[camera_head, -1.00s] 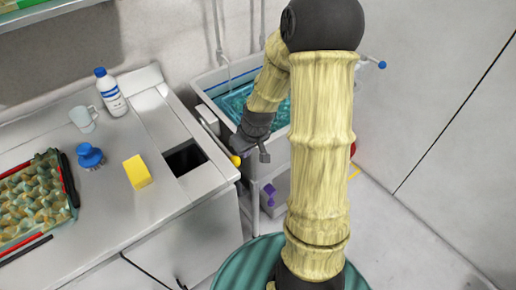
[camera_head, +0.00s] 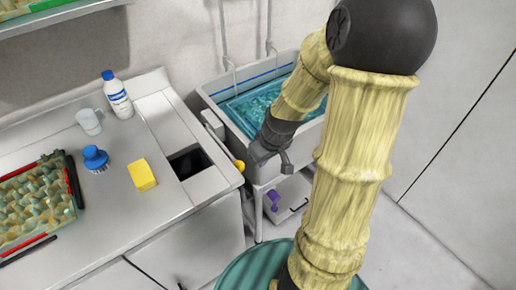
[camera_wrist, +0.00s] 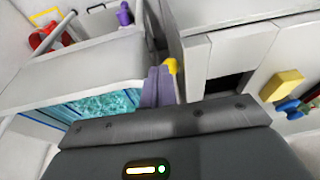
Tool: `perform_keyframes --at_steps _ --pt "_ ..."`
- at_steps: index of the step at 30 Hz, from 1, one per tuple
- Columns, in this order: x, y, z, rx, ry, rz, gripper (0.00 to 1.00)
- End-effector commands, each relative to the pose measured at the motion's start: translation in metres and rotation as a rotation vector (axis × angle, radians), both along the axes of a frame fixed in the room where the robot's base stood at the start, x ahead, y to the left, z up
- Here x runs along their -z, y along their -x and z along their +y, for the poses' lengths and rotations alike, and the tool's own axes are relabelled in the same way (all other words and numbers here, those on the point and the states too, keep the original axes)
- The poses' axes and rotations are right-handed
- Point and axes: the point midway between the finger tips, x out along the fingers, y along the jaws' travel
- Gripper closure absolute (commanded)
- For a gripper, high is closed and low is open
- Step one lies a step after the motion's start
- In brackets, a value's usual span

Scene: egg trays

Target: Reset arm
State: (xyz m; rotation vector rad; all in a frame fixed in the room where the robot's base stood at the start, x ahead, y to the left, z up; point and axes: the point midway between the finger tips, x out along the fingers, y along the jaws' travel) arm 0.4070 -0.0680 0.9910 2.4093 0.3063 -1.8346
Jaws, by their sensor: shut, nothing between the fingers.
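My gripper (camera_head: 271,160) is at the front left corner of the sink basin, in front of its rim, at the end of my arm. In the wrist view its fingers (camera_wrist: 158,87) are together with nothing between them. The egg tray (camera_head: 35,207) lies at the left of the counter, apart from my gripper.
The sink (camera_head: 215,113) holds blue-green water. On the counter (camera_head: 120,215) are a yellow sponge (camera_head: 142,175), a blue brush (camera_head: 95,158), a mug (camera_head: 89,121) and a white bottle (camera_head: 117,97). A dark square opening (camera_head: 189,163) lies near the counter's right edge. A purple item (camera_head: 273,200) is below the sink.

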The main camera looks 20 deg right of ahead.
Motion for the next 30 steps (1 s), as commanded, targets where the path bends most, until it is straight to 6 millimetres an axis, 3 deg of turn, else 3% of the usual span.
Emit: perform_keyframes --at_steps 11,30 --pt "-0.006 0.004 0.007 0.007 0.011 0.009 1.00" --pt "-0.066 0.054 0.065 0.194 0.053 0.037 1.00"
